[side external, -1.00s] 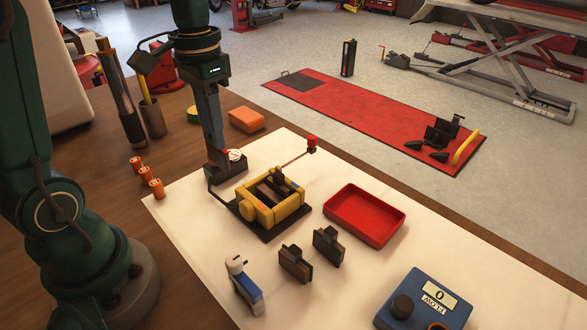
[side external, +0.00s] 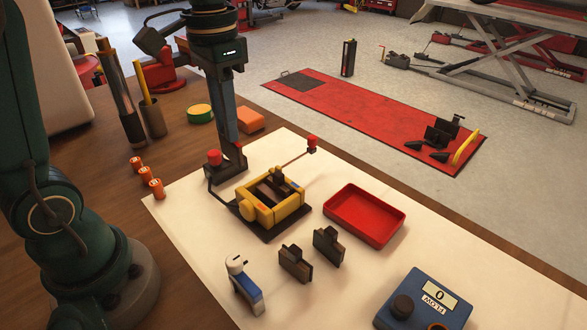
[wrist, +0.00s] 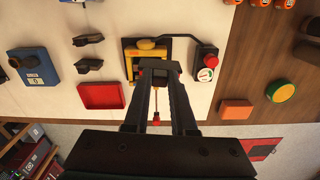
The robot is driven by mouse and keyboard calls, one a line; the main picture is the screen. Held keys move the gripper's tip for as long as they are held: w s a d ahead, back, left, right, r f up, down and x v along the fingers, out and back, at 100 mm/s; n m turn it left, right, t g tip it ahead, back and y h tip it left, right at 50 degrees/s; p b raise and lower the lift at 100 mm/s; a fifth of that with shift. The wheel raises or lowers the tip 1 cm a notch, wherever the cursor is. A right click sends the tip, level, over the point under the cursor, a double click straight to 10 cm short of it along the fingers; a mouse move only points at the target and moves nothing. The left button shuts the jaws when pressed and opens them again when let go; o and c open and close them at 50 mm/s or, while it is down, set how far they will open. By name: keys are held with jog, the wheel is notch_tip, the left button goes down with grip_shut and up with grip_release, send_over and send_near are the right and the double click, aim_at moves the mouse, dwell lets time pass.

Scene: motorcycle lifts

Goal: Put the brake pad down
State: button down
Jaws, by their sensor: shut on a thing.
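My gripper (side external: 233,148) points down behind the yellow fixture, on its far left side in the side view. In the wrist view the fingers are closed on a dark piece, seemingly the brake pad (wrist: 160,65), seen edge-on between the tips; its outline is hard to make out in the side view. The yellow fixture (side external: 290,212) stands on a dark base, with dark parts inside and a red-tipped lever. Two other dark pads (side external: 295,263) (side external: 328,245) stand upright on the pale mat. The red tray (side external: 365,215) is empty, right of the fixture.
A pump with a red knob (side external: 213,157) and a gauge (wrist: 206,74) is close beside the gripper, hosed to the fixture. An orange block (side external: 250,119) and a green-yellow tin (side external: 200,114) lie behind. A blue scale (side external: 420,303) and a blue-white bottle (side external: 245,285) stand on the mat (side external: 340,290).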

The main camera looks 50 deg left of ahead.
jog(key=s+a+n, duration=0.1)
jog(key=s+a, duration=0.1)
jog(key=a, duration=0.5)
jog(key=shift+s+a+f, duration=0.15)
jog(key=shift+a+f, duration=0.05)
jog(key=shift+f, duration=0.1)
jog(key=shift+w+d+f, duration=0.8)
jog(key=shift+d+f, duration=0.95)
jog(key=shift+w+d+f, duration=0.85)
jog(key=shift+d+f, duration=0.95)
jog(key=shift+w+d+f, duration=0.8)
jog(key=shift+d+f, duration=0.95)
